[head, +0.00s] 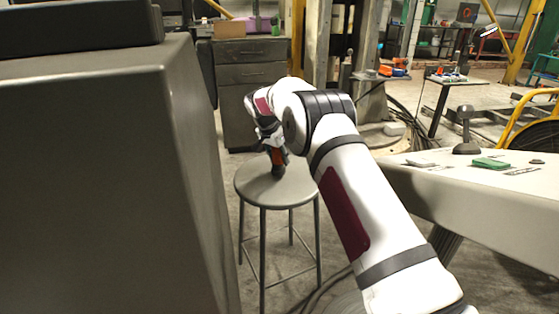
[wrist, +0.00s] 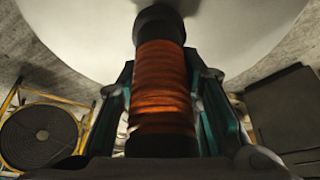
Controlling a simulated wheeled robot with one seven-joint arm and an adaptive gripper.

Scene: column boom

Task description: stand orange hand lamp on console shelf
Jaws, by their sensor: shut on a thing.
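The orange hand lamp (wrist: 160,85) has a ribbed orange body with dark ends, and it fills the middle of the wrist view. My gripper (wrist: 163,100) is shut on it, with one finger on each side of the orange body. In the head view the hand lamp (head: 277,158) stands about upright at the top of a round grey stool (head: 256,190), below my gripper (head: 275,143). I cannot tell whether its base touches the seat. I cannot tell for sure which surface is the console shelf; a grey console-like cabinet (head: 100,170) fills the left.
A light bench (head: 440,185) at the right holds a green block (head: 491,163) and a dark lever-like object (head: 466,130). A grey drawer cabinet (head: 250,75) stands behind the stool. Cables (head: 320,290) lie on the floor. A dark box (head: 80,25) lies on the left cabinet.

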